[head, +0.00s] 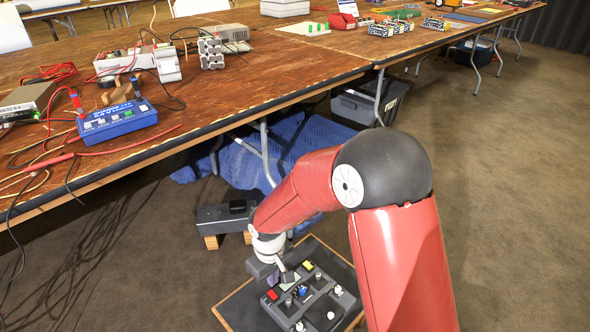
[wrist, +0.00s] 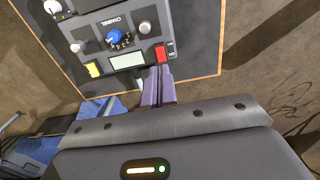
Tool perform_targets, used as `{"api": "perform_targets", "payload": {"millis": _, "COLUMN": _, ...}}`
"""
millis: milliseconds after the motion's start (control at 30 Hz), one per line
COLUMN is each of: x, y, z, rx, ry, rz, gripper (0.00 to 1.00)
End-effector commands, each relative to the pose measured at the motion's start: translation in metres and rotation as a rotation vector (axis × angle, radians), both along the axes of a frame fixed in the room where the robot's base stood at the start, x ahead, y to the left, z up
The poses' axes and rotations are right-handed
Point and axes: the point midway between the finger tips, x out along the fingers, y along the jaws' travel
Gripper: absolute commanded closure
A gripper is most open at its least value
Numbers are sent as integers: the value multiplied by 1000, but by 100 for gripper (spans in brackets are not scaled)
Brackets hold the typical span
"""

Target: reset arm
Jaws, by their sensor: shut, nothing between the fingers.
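The panel also carries a yellow button (wrist: 93,69), a blue dial (wrist: 114,38) marked CHANNEL and several white or grey knobs. My red arm hides part of the panel in the head view.
A long wooden table (head: 190,110) crosses the left and back, bearing a blue box (head: 117,122), cables and instruments. A dark case (head: 225,217) lies under it near my gripper. Blue cloth (head: 290,145) and a grey bin (head: 370,98) sit beneath. Carpet at right is clear.

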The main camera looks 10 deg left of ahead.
Motion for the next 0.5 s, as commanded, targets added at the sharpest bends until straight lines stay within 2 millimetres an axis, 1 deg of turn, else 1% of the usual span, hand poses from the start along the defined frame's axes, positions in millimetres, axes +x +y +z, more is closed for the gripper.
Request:
{"api": "perform_targets", "payload": {"millis": 67, "x": 1, "y": -2, "z": 3, "rx": 0, "ry": -4, "rz": -4, "gripper": 100}}
{"api": "perform_targets", "payload": {"millis": 167, "x": 5, "y": -13, "z": 19, "rx": 0, "ry": -26, "rz": -32, "gripper": 100}}
{"api": "perform_targets", "payload": {"millis": 267, "x": 10, "y": -37, "z": 52, "rx": 1, "ry": -70, "rz": -94, "gripper": 100}}
{"api": "perform_targets", "payload": {"millis": 300, "x": 12, "y": -51, "z": 69, "rx": 1, "ry": -93, "rz": -127, "gripper": 100}}
{"api": "perform_targets", "payload": {"millis": 367, "x": 11, "y": -72, "z": 95, "rx": 4, "ry": -127, "rz": -184, "gripper": 100}}
{"api": "perform_targets", "payload": {"millis": 400, "x": 9, "y": -87, "z": 112, "rx": 6, "ry": -148, "rz": -221, "gripper": 100}}
{"api": "perform_targets", "payload": {"millis": 467, "x": 4, "y": -108, "z": 135, "rx": 11, "ry": -181, "rz": -280, "gripper": 100}}
{"api": "perform_targets", "payload": {"millis": 500, "x": -2, "y": -122, "z": 150, "rx": 17, "ry": -201, "rz": -318, "gripper": 100}}
